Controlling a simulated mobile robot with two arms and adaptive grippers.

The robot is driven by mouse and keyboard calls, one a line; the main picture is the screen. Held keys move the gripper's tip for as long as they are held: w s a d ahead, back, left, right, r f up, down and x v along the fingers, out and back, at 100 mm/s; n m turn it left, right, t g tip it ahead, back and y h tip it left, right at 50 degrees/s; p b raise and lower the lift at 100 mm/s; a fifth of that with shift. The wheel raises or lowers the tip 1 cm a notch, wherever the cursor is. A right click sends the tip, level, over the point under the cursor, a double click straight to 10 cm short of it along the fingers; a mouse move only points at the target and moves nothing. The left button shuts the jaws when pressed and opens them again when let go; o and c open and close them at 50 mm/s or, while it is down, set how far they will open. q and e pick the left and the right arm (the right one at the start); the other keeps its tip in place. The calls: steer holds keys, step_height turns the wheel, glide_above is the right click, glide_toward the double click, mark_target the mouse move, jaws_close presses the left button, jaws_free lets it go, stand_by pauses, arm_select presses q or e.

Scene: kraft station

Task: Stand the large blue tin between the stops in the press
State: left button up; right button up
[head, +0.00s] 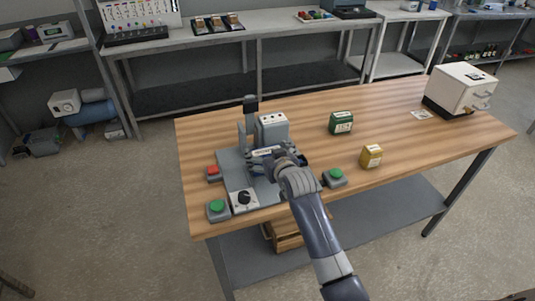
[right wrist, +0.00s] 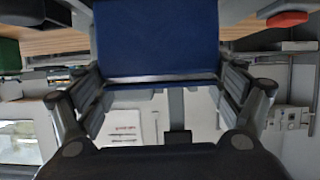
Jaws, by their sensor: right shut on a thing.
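The large blue tin (right wrist: 155,38) fills the upper middle of the right wrist view, between the two fingers of my right gripper (right wrist: 160,85). In the head view my right gripper (head: 274,158) is shut on the tin over the press (head: 236,172). Only a small part of the tin (head: 262,152) shows there, beside the fingers. The press has a grey base plate, an upright column and a light grey head block. The stops are hidden behind the gripper and tin, so I cannot tell whether the tin touches them or the plate. My left gripper is out of view.
Green buttons (head: 218,207) (head: 335,175), a red button (head: 213,171) and a dial box (head: 243,198) surround the press. A green tin (head: 341,122), a yellow tin (head: 371,156) and a white machine (head: 460,90) stand to the right. The wooden table (head: 410,150) has free room there.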

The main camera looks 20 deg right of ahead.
steer(key=shift+f, duration=0.35)
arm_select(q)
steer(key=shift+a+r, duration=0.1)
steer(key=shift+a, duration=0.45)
arm_select(e)
steer(key=shift+f, duration=0.1)
steer(key=o, duration=1.2)
steer(key=shift+f, duration=0.1)
steer(key=shift+c, duration=0.2)
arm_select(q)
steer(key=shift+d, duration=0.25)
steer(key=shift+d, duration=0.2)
arm_select(e)
steer(key=shift+r, duration=0.2)
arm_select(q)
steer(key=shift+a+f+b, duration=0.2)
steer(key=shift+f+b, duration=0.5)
arm_select(e)
steer(key=v, duration=1.2)
